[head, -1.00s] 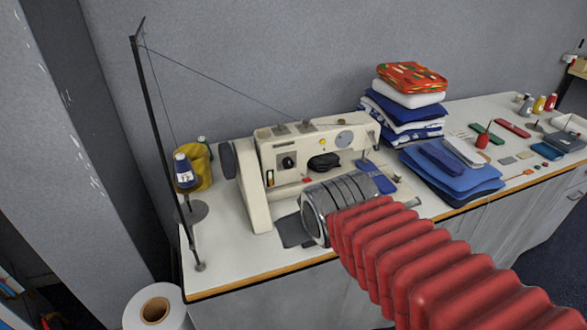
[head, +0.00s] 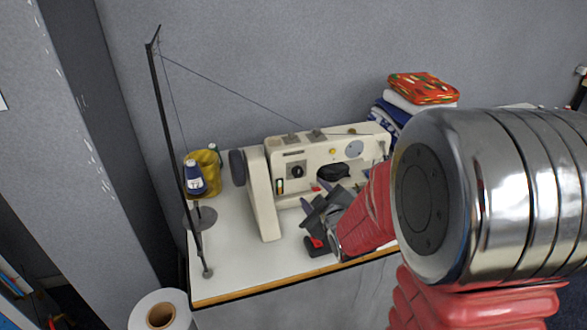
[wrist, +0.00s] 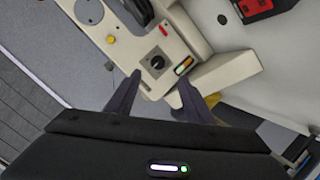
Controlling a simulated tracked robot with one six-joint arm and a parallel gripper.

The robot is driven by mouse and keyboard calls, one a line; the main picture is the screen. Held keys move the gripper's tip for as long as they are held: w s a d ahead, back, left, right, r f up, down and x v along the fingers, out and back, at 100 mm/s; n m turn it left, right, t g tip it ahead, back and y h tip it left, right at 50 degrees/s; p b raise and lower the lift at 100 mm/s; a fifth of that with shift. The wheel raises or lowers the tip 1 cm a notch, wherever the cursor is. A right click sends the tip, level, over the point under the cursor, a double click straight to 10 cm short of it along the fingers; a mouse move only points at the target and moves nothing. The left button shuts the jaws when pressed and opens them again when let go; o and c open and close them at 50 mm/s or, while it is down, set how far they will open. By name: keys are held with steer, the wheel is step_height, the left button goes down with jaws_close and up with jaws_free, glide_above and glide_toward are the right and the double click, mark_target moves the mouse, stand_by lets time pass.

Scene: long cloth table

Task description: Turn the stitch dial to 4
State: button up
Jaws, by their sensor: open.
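The cream sewing machine (head: 282,190) stands on the table in the head view. Its stitch dial (head: 297,171) is a round black knob on the front face, below two top fittings. In the wrist view the dial (wrist: 157,62) shows a pale pointer mark, but I cannot read its numbers. My gripper (head: 320,197) is in front of the machine, to the lower right of the dial. In the wrist view my gripper (wrist: 159,80) is open and empty, its fingers apart. The dial appears just beyond the gap between the tips; I see no contact.
A striped indicator (wrist: 183,66) and a red lever (wrist: 163,30) sit near the dial. A thread stand (head: 178,150) with a blue cone (head: 195,178) rises at left. A red and black item (head: 316,243) lies on the table in front. Folded cloth (head: 424,88) is stacked behind right.

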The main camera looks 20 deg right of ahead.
steer(key=shift+w+d+f+n+t+y, duration=0.1)
steer(key=shift+d+f+n+t+y, duration=0.2)
steer(key=shift+f+n+t, duration=0.45)
steer(key=shift+w+d+f+n+t+y, duration=0.15)
steer(key=shift+f+n+t+y, duration=0.15)
steer(key=shift+f+t, duration=0.45)
steer(key=shift+w+d+f+n+t+y, duration=0.1)
steer(key=shift+d+f+n+t+y, duration=0.3)
steer(key=shift+f, duration=0.6)
steer(key=shift+a, duration=0.15)
